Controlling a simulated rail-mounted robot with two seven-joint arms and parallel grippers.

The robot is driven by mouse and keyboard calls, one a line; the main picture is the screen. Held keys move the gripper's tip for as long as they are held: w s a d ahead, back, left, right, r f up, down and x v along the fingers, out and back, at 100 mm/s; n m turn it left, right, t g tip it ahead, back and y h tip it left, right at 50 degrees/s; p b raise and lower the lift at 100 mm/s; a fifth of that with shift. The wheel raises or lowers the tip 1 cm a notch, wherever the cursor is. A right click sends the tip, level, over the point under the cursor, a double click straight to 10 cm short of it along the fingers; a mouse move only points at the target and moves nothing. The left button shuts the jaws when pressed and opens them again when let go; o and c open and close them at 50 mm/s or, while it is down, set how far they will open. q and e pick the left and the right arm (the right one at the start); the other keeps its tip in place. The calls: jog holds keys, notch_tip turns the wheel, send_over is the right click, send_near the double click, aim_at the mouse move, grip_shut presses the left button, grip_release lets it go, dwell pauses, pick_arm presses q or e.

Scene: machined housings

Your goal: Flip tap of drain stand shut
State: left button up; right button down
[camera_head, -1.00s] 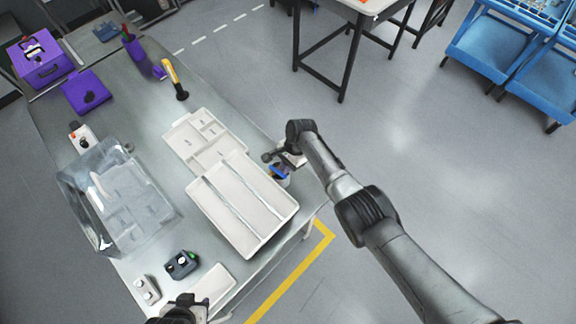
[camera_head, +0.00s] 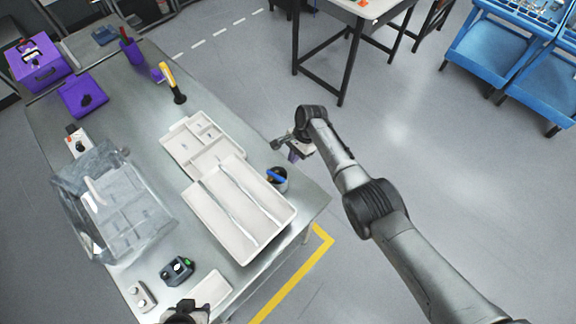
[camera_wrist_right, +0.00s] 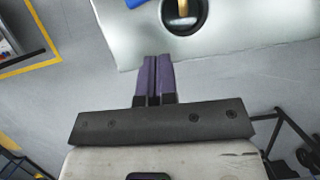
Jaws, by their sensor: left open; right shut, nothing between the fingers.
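The drain stand (camera_head: 281,186) is a small dark round piece with a blue tap lever (camera_head: 275,176), at the table's right edge beside the white tray. In the right wrist view a dark round cup (camera_wrist_right: 168,22), probably the stand, is cut off by the top edge, with a tan piece inside and a bit of blue (camera_wrist_right: 134,3) to its left. My right gripper (camera_head: 294,156) is shut and empty, just beyond the table edge and apart from the stand; its purple fingers (camera_wrist_right: 154,60) lie together. My left gripper (camera_head: 186,308) is partly cut off at the bottom edge, by the table's near end.
A white divided tray (camera_head: 245,250) and a smaller compartment tray (camera_head: 175,145) lie mid-table. A clear bin (camera_head: 75,215) stands left. A dark green-buttoned device (camera_head: 178,270) and a white plate (camera_head: 211,290) lie near the front.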

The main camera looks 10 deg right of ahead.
jog(key=v, duration=0.6)
jog(key=shift+a+r, duration=0.15)
jog(key=shift+r, duration=0.35)
jog(key=shift+w, duration=0.15)
